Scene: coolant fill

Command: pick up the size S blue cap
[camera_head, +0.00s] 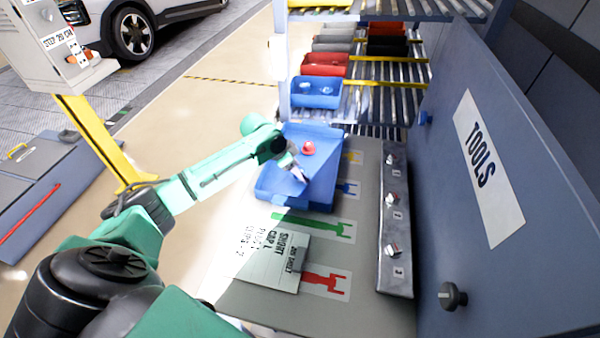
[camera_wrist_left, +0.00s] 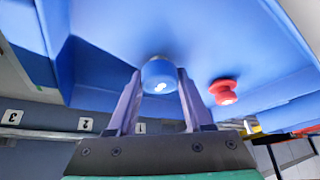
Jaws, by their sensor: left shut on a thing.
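My left gripper (camera_head: 298,172) reaches into the blue tray (camera_head: 272,184) on the grey bench. In the left wrist view, the two fingers of this gripper (camera_wrist_left: 158,82) are shut on a blue cap (camera_wrist_left: 158,72), one finger on each side. The tray's blue floor (camera_wrist_left: 95,40) fills the background behind the cap. In the head view I cannot make out the blue cap at the fingertips. A red cap (camera_head: 308,148) stands in the tray beside the gripper, and it also shows right of the fingers in the wrist view (camera_wrist_left: 223,91). The cap's size marking is not visible. My right gripper is not in view.
A card with printed text (camera_head: 272,258) lies at the bench's front. A grey strip with numbered fittings (camera_head: 395,222) runs along the bench's right side, by the TOOLS panel (camera_head: 490,170). A rack with blue (camera_head: 315,92) and red bins (camera_head: 325,64) stands behind.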

